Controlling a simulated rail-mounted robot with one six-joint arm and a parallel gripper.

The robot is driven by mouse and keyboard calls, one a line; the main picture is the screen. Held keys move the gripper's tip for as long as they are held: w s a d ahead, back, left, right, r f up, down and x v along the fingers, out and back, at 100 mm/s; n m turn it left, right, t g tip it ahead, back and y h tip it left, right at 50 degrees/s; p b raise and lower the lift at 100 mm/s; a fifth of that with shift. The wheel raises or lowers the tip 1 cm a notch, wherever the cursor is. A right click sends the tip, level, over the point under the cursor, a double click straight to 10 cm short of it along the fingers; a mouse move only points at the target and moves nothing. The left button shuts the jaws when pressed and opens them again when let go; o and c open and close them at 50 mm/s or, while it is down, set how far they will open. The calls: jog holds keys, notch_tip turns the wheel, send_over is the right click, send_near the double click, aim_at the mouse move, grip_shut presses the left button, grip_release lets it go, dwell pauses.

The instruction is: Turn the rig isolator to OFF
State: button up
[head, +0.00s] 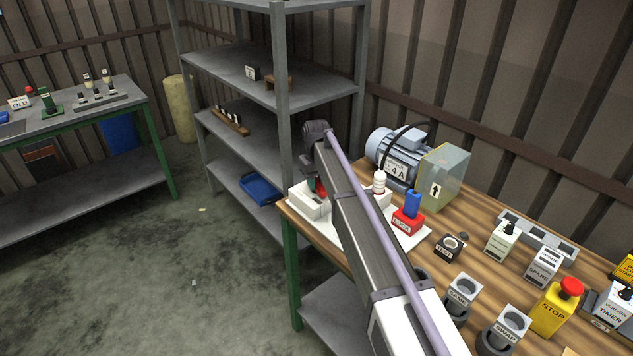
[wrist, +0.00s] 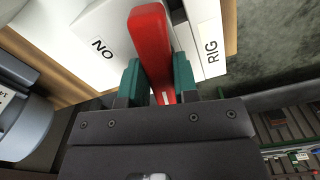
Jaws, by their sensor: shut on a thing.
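The rig isolator is a white box (head: 309,203) at the left end of the wooden bench. In the wrist view its white body (wrist: 88,50) carries a label that reads "NO" in the picture, and a panel marked "RIG" (wrist: 209,45). Its red handle (wrist: 152,45) lies between the green fingers of my gripper (wrist: 158,84), which is shut on it. The handle runs nearly up and down in the wrist view, beside the "NO" label. In the head view my arm hides much of the isolator, and only a sliver of red handle (head: 320,188) shows.
Grey shelving (head: 270,90) stands behind left.

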aim_at(317, 182)
jog(key=shift+n, duration=1.6)
jog(key=o, duration=0.9)
notch_tip(317, 182, up, 11)
jog(key=p, duration=1)
jog(key=shift+f+p, duration=0.15)
jog(key=shift+p, duration=0.25)
